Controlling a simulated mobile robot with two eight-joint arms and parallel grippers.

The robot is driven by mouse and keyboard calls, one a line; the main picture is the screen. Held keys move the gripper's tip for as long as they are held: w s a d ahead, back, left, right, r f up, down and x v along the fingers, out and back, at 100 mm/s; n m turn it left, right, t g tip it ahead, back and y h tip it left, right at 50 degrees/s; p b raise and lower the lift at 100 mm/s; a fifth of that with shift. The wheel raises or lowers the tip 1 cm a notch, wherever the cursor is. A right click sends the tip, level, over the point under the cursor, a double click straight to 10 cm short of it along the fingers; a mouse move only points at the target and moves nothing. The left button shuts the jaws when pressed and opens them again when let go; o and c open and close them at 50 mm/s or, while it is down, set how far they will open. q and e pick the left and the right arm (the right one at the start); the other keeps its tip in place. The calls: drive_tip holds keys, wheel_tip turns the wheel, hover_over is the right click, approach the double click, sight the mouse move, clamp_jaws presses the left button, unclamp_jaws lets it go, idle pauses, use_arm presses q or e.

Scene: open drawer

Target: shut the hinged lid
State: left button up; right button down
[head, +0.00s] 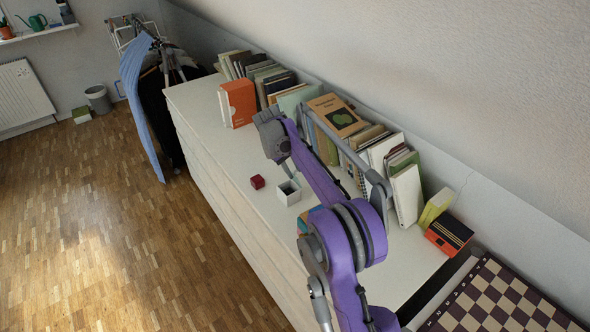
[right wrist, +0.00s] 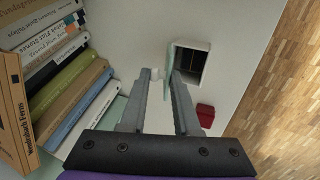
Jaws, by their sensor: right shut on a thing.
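A small white open-topped box (head: 288,193) stands on the white cabinet top, its dark inside showing. In the right wrist view the box (right wrist: 206,62) is right of the fingertips, with its pale hinged lid (right wrist: 171,58) standing raised on its left side. My right gripper (head: 285,165) reaches down beside the box. In the right wrist view its two fingers (right wrist: 162,76) are at the lid, shut on it; the fingers partly hide the lid. My left gripper is in neither view.
A small red block (head: 257,182) lies left of the box. An orange box file (head: 238,103) is farther back. The cabinet front edge is close to the box.

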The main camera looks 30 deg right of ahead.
idle(0.4)
drive_tip(key=c, duration=0.7)
unclamp_jaws()
drive_tip(key=p+v, duration=0.1)
drive_tip(key=v, duration=0.9)
drive_tip(key=shift+a+r, duration=0.25)
drive_tip(key=shift+r, duration=0.1)
drive_tip(key=shift+c, duration=0.3)
